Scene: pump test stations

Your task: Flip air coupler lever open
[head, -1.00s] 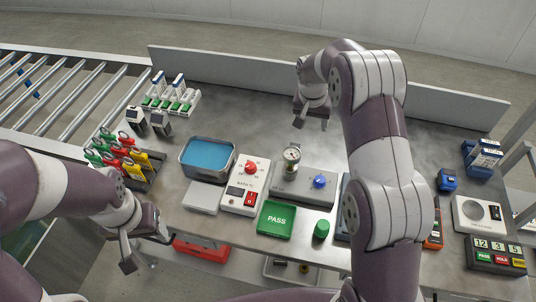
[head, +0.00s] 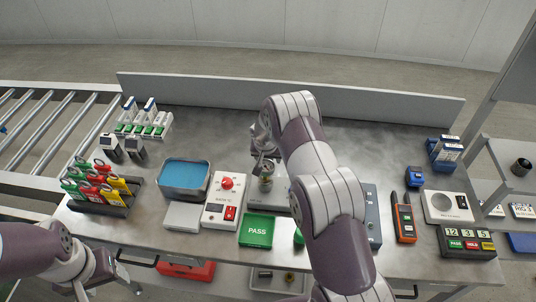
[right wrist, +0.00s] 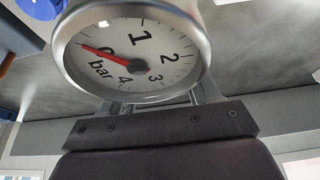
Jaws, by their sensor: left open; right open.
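The pressure gauge (head: 266,183) stands on a grey base (head: 262,199) at mid-table, partly covered by my right arm. In the right wrist view the round white dial (right wrist: 136,58) is very close, its red needle near 0 bar. My right gripper (right wrist: 157,101) is open around or just behind the gauge; I cannot tell whether it touches. A blue rounded part (right wrist: 40,7) shows at the top left of that view; I cannot tell whether it is the coupler lever. In the head view my arm hides the base's right side. My left gripper (head: 106,278) is open and empty, low at left.
A bath controller (head: 220,203) with a red knob, a blue water bath (head: 184,178) and a green PASS tray (head: 257,231) stand left of and before the gauge. An orange-black handheld meter (head: 404,220) lies right of my arm. A low wall (head: 300,102) closes the table's back.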

